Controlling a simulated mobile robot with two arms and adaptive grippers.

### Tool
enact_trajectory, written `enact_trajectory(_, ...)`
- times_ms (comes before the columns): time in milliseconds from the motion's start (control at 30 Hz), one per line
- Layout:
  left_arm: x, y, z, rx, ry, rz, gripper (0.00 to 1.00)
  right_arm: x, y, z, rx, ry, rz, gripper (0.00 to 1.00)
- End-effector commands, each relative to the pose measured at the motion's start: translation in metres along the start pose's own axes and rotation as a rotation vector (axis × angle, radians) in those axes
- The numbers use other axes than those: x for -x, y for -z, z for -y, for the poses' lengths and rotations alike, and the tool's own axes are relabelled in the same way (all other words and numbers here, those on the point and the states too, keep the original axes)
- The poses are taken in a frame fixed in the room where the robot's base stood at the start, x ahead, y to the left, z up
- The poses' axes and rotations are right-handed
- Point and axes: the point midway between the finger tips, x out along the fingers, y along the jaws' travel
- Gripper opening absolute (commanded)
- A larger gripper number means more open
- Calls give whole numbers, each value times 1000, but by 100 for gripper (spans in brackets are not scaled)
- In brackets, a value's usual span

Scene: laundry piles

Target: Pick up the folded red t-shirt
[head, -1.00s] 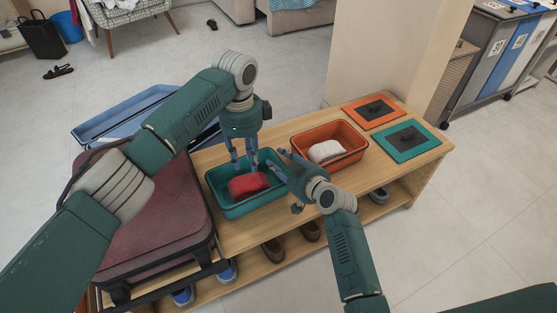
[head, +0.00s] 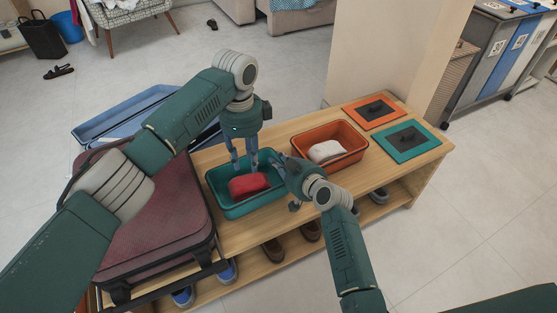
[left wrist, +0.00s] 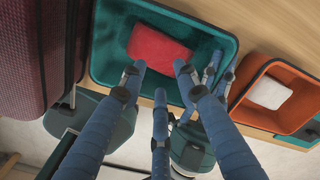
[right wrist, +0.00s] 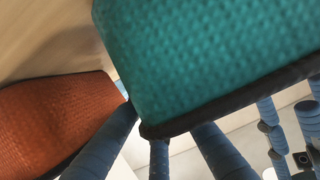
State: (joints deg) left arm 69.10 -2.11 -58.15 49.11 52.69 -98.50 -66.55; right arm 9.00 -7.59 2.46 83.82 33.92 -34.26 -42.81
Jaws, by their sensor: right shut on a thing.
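The folded red t-shirt (head: 248,184) lies in the teal bin (head: 240,211) on the wooden bench. It also shows in the left wrist view (left wrist: 158,46). My left gripper (head: 245,168) points down over the bin's back part, with its fingers apart and nothing between them. My right gripper (head: 282,166) is at the bin's right side, shut on its rim. In the right wrist view the teal wall (right wrist: 215,60) fills the upper part, and the fingers sit along its dark rim. The t-shirt is hidden there.
An orange bin (head: 358,152) with a folded white cloth (head: 325,151) stands to the right. Two lids, orange (head: 389,103) and teal (head: 432,151), lie at the bench's far end. A dark red suitcase (head: 155,225) is close on the left. Shoes sit on the shelf below.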

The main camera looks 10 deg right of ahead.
Motion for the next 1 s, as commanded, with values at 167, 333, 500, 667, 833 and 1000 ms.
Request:
enact_trajectory(167,0,0,0,0,0,0,31,0,0,0,0,0,0,0)
enact_trajectory(333,0,0,0,2,0,-2,43,0,0,0,0,0,0,0)
enact_trajectory(500,-3,8,-9,78,8,-71,77,0,0,0,0,-1,0,0)
enact_trajectory(667,2,6,-22,265,36,-185,90,0,0,0,0,-1,0,0)
enact_trajectory(833,11,-12,-31,455,68,-265,90,0,0,0,0,-1,0,0)
enact_trajectory(1000,5,-19,-34,538,78,-293,90,0,0,0,1,-1,0,0)
